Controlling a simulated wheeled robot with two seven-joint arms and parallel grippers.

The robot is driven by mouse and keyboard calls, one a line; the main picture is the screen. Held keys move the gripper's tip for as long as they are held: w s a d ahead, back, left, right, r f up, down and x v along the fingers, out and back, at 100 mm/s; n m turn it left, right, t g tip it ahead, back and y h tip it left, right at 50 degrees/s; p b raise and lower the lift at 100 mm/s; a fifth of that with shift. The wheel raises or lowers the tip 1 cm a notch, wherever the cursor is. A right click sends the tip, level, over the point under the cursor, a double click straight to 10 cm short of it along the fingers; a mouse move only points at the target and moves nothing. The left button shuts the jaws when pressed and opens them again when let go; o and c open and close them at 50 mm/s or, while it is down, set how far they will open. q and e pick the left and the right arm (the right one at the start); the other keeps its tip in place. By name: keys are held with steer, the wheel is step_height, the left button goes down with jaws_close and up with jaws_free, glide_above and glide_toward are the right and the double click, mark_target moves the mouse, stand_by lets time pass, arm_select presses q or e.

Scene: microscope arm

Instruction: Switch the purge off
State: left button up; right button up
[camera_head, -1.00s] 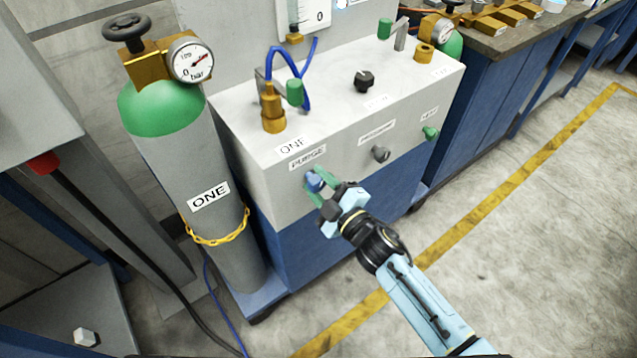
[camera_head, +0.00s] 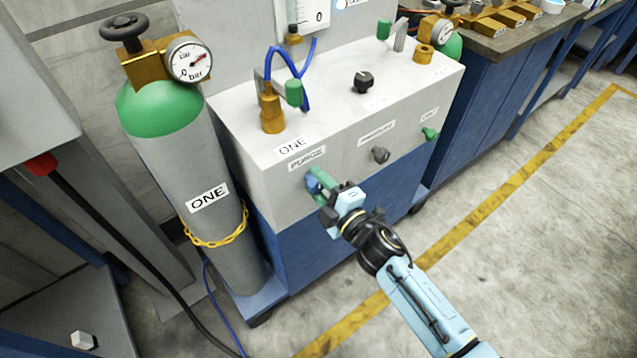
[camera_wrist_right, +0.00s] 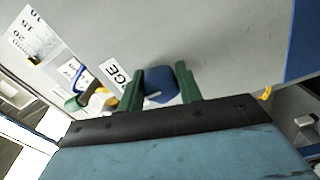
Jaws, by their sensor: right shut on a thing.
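The blue purge knob (camera_head: 312,183) sits on the front face of the grey cabinet (camera_head: 285,205), just under the PURGE label (camera_head: 306,158). My right gripper (camera_head: 320,182) has its green fingers around this knob and is shut on it. In the right wrist view the blue knob (camera_wrist_right: 160,84) is between the two green fingers (camera_wrist_right: 162,90), and part of the label shows behind. The gripper hides part of the knob in the head view. My left gripper is not in view.
A black knob (camera_head: 363,81) is on top. A gas cylinder (camera_head: 165,150) marked ONE stands at left, held by a yellow chain (camera_head: 218,238). Open floor lies at right.

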mark_target(321, 188)
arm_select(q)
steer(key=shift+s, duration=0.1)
arm_select(e)
steer(key=o, duration=1)
steer(key=shift+s+d, duration=0.25)
steer(key=shift+s, duration=0.05)
steer(key=v, duration=0.2)
steer(key=shift+s+d+p, duration=0.2)
steer(key=shift+s+p, duration=0.1)
steer(key=shift+p, duration=0.05)
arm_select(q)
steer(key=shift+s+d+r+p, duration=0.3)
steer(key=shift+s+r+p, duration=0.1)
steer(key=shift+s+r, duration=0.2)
arm_select(e)
steer(key=v, duration=1)
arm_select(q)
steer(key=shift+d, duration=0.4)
